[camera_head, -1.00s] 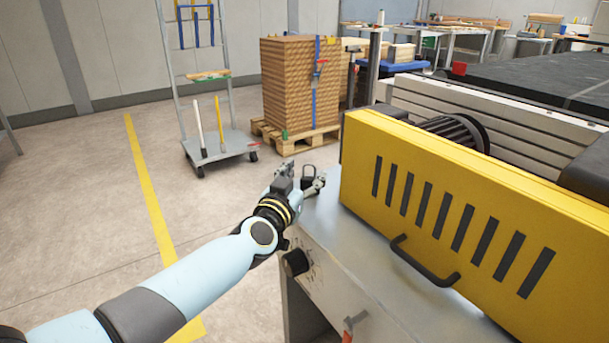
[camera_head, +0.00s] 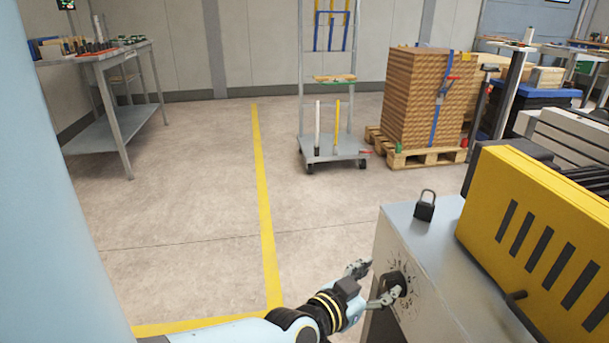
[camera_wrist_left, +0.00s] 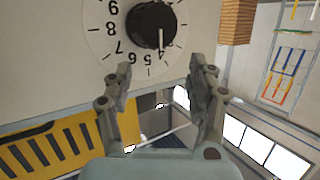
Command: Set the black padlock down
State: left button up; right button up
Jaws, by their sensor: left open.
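The black padlock (camera_head: 425,206) stands upright on the grey metal top of the machine cabinet (camera_head: 398,220), near its far left corner, with its shackle up. Nothing holds it. My left gripper (camera_head: 372,284) is open and empty, lower than the cabinet top and in front of the cabinet's side panel. A black knob (camera_head: 396,284) with a numbered dial is on that panel. In the left wrist view the open fingers (camera_wrist_left: 162,85) point toward the black knob (camera_wrist_left: 152,24), with a gap between them. The padlock is not seen in the wrist view. My right gripper is not in view.
A yellow slotted guard (camera_head: 545,235) with a black handle stands on the cabinet to the right of the padlock. A trolley (camera_head: 333,150) and a pallet (camera_head: 420,157) of stacked brown boards stand behind. Open floor lies to the left.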

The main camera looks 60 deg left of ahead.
pick_arm(q)
jog(key=s+d+f+m+g+h, duration=0.15)
jog(key=s+f+g, duration=0.65)
jog(key=s+f, duration=1.3)
jog(key=s+f+g, duration=0.3)
jog(key=s+f, duration=0.2)
jog(key=s, duration=0.6)
jog(key=s+a+f+g, duration=0.1)
jog(key=s+f+g, duration=0.2)
jog(key=s, duration=0.8)
notch_tip(320, 180, down, 2)
jog(key=shift+a+g, duration=0.2)
jog(key=shift+g, duration=0.1)
jog(key=shift+s, duration=0.15)
